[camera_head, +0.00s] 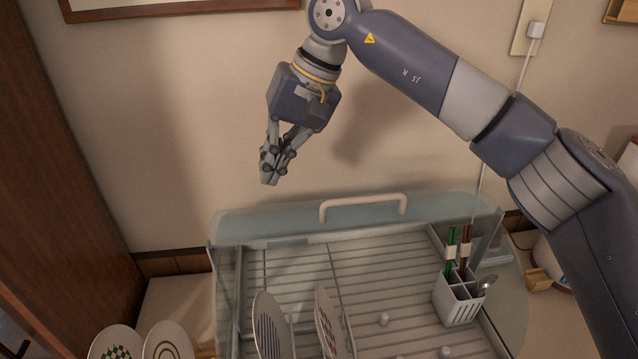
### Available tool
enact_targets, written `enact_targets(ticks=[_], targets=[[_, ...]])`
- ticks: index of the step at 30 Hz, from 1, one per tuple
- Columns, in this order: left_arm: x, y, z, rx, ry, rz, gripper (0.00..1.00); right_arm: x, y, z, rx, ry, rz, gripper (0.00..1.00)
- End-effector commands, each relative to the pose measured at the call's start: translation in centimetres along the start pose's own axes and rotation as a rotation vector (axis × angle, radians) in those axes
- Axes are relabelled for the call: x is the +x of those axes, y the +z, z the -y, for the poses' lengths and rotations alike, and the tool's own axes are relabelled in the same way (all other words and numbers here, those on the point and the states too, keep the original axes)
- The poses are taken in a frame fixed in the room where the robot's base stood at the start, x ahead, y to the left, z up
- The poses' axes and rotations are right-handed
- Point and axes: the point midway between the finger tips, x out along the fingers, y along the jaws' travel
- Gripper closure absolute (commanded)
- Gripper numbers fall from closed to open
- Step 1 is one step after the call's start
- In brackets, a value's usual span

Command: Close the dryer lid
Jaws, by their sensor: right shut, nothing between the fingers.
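The dish dryer (390,270) stands at the lower middle of the head view, with its rack open to view from above. Its clear, bluish lid (270,222) shows along the back, with a pale bar handle (362,202) on it. The lid is raised, with the rack uncovered. My right gripper (268,180) is shut and empty. It hangs in the air above and to the left of the handle, in front of the wall, apart from the lid. My left gripper is not in view.
Two patterned plates (270,325) stand upright in the rack. A white cutlery holder (458,303) with chopsticks and a spoon is at the rack's right. More plates (167,343) are at the lower left. A dark wooden panel (60,150) bounds the left side.

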Motion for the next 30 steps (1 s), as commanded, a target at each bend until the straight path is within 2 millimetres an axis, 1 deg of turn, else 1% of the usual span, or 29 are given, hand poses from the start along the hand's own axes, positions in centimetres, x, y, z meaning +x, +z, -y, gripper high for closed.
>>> enact_targets(ticks=[1, 3, 6, 8, 10, 14, 17, 26, 27, 30], targets=[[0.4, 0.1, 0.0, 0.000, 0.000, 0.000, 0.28, -1.5, -0.4, -1.7, -0.032, 0.095, -0.017, 1.00], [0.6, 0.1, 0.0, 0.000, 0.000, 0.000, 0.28, -3.3, -0.7, -3.5, -0.062, 0.194, -0.022, 1.00], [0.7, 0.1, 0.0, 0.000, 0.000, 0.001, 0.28, -5.0, -0.7, -5.1, -0.083, 0.280, -0.020, 1.00], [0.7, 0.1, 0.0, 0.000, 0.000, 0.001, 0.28, -5.5, -0.7, -5.5, -0.090, 0.304, -0.019, 1.00], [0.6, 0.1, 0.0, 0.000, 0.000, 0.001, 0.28, -5.5, -0.7, -5.8, -0.093, 0.317, -0.016, 1.00], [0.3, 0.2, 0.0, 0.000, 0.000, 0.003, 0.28, -4.2, -0.7, -6.3, -0.093, 0.317, -0.013, 1.00], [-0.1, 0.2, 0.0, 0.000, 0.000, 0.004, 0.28, -2.5, -0.8, -6.8, -0.091, 0.316, -0.012, 1.00], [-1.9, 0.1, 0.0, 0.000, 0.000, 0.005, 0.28, 3.8, -0.9, -8.7, -0.091, 0.314, -0.011, 1.00], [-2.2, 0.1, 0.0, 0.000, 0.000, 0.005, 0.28, 3.2, -0.6, -8.6, -0.093, 0.312, -0.017, 1.00], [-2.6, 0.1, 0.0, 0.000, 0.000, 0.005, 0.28, 2.4, 0.4, -8.4, -0.094, 0.313, -0.018, 1.00]])
